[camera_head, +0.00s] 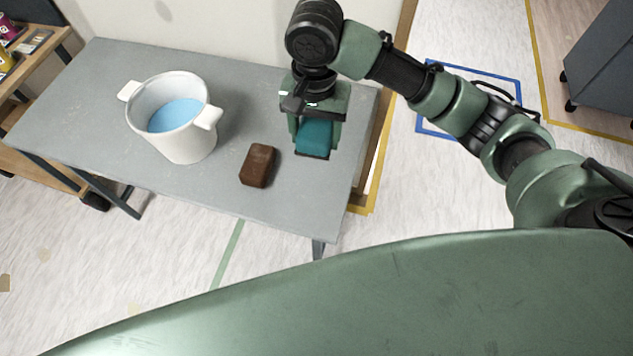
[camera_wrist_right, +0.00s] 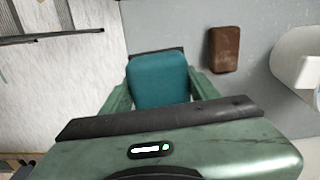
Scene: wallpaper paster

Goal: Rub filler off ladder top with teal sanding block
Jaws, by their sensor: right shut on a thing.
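The teal sanding block (camera_head: 313,137) is between the fingers of my right gripper (camera_head: 314,150), which is shut on it above the right part of the grey table. It also shows in the right wrist view (camera_wrist_right: 158,79), with the green fingers on both sides of it. Whether the block touches the table is hard to tell. My left gripper is not in view. I cannot make out the ladder top or any filler in these frames.
A brown block (camera_head: 258,165) lies on the grey table (camera_head: 100,75), left of my right gripper. A white two-handled pot (camera_head: 188,145) with blue contents stands further left. A shelf (camera_head: 35,65) stands at the left edge. A dark grey cabinet (camera_head: 605,60) is at the far right.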

